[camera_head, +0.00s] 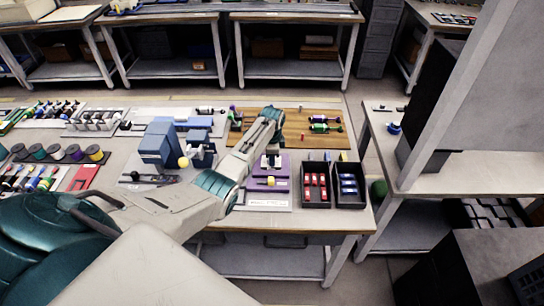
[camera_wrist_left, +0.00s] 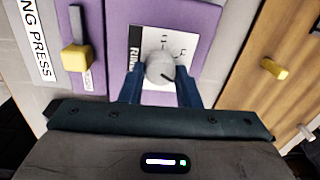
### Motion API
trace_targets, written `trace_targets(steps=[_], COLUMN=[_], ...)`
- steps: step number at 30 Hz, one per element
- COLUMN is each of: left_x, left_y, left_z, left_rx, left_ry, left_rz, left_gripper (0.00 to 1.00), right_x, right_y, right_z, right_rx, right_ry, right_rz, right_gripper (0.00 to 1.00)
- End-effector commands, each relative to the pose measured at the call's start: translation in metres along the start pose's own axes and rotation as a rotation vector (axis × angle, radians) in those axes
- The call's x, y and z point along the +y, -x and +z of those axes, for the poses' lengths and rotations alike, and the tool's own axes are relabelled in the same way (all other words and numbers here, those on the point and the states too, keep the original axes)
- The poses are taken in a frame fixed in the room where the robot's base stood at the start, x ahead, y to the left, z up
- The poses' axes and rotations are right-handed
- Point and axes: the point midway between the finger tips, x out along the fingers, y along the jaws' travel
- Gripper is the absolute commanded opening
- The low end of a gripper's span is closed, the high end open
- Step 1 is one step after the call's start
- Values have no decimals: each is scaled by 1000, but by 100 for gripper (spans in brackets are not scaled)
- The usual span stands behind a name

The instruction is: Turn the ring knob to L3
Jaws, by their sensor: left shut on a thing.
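The ring knob (camera_wrist_left: 160,68) is a round grey knob with a dark pointer line on a white dial plate (camera_wrist_left: 186,44). The plate's marks are too small to read surely, and the pointer slants toward the lower right in the wrist view. The plate is on a purple panel (camera_wrist_left: 115,20), which shows in the head view (camera_head: 283,168). My left gripper (camera_wrist_left: 162,82) has its two blue fingers on opposite sides of the knob, shut on it. In the head view my left arm reaches over the table to this panel. My right gripper is not in view.
Black bins with red parts (camera_head: 316,187) and blue parts (camera_head: 348,186) stand to the right. A wooden board (camera_head: 297,121) lies behind. A blue machine (camera_head: 158,143) stands left of the panel.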

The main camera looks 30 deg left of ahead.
Motion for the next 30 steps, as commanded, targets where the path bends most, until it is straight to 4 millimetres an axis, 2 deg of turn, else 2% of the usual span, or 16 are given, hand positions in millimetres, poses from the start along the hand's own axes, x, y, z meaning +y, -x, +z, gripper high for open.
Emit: trace_targets(steps=[2, 3, 6, 14, 19, 23, 30], left_x=[-1, -1, -1, 0, -1, -1, -2], left_y=[1, 1, 1, 1, 10, 28, 74], left_z=[0, 0, 0, 0, 0, 0, 0], left_rx=[0, 0, 0, 0, 1, 1, 2], left_ry=[0, 0, 0, -1, -1, -1, -1], left_rz=[-4, -4, -3, -2, -4, -6, -6], left_gripper=[7, 34, 51, 51, 51, 51, 51], right_x=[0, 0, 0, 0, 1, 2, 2], right_y=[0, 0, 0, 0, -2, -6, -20], right_z=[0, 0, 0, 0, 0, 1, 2], right_rx=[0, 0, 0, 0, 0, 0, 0], right_ry=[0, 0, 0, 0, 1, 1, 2], right_rz=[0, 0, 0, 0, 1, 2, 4], right_gripper=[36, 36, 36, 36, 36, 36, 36])
